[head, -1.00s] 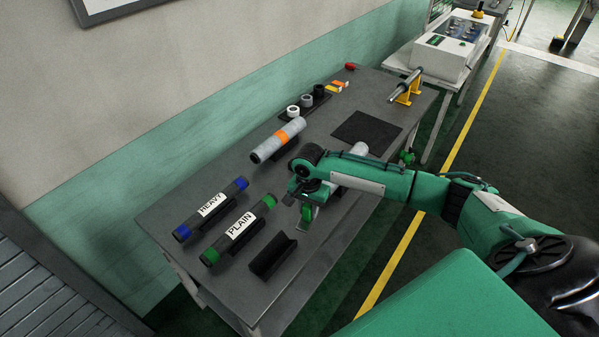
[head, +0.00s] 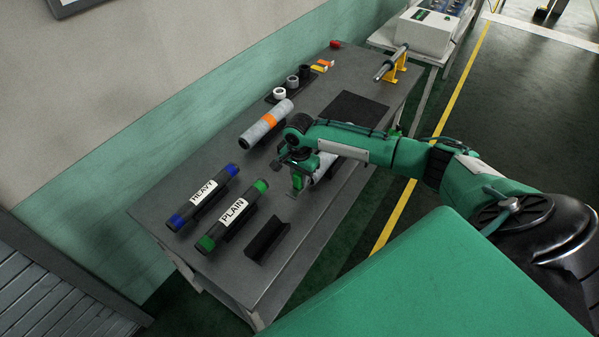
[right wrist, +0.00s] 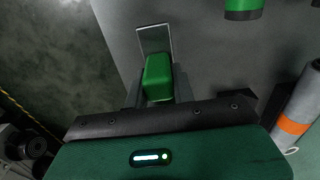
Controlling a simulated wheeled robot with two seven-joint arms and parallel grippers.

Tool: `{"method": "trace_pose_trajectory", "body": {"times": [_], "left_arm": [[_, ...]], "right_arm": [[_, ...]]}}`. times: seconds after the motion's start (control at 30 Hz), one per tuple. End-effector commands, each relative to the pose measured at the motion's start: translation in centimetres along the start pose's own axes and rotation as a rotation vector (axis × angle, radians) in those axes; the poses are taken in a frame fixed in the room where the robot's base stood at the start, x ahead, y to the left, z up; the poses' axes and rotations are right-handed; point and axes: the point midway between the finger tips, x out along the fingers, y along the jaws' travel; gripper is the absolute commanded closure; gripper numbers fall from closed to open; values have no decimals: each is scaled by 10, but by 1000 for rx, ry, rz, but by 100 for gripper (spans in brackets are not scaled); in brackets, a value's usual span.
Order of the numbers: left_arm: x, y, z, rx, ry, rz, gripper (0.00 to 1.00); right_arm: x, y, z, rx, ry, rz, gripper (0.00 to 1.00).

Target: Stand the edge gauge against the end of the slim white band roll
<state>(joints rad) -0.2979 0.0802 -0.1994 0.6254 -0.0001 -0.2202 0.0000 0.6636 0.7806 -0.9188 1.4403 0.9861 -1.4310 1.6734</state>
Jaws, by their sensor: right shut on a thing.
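The edge gauge (right wrist: 158,75), a green block with a thin metal plate, is held in my right gripper (right wrist: 157,90), which is shut on it. In the head view the gauge (head: 297,182) hangs under my right gripper (head: 297,172), over the front part of the bench. A pale roll (head: 325,165) lies partly hidden behind my right arm, to the right of the gauge and apart from it. I cannot tell whether it has a white band. My left gripper is out of view.
A grey roll with an orange band (head: 265,123) lies behind the gripper, and also shows in the right wrist view (right wrist: 297,110). Rolls marked HEAVY (head: 203,196) and PLAIN (head: 232,214) lie left. An empty black cradle (head: 266,240) is nearest. A dark mat (head: 352,110) is clear.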

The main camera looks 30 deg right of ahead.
Motion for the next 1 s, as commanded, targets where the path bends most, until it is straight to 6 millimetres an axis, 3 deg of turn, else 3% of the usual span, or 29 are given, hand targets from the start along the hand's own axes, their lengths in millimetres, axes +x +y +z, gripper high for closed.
{"method": "trace_pose_trajectory", "body": {"times": [0.2, 0.5, 1.0], "left_arm": [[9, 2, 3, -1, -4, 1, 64], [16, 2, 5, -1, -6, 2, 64], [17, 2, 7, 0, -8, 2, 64]], "right_arm": [[30, 0, 1, -1, -1, 1, 100], [56, 0, 0, 0, 0, 0, 100], [61, 0, 0, -1, 0, -1, 100]]}}
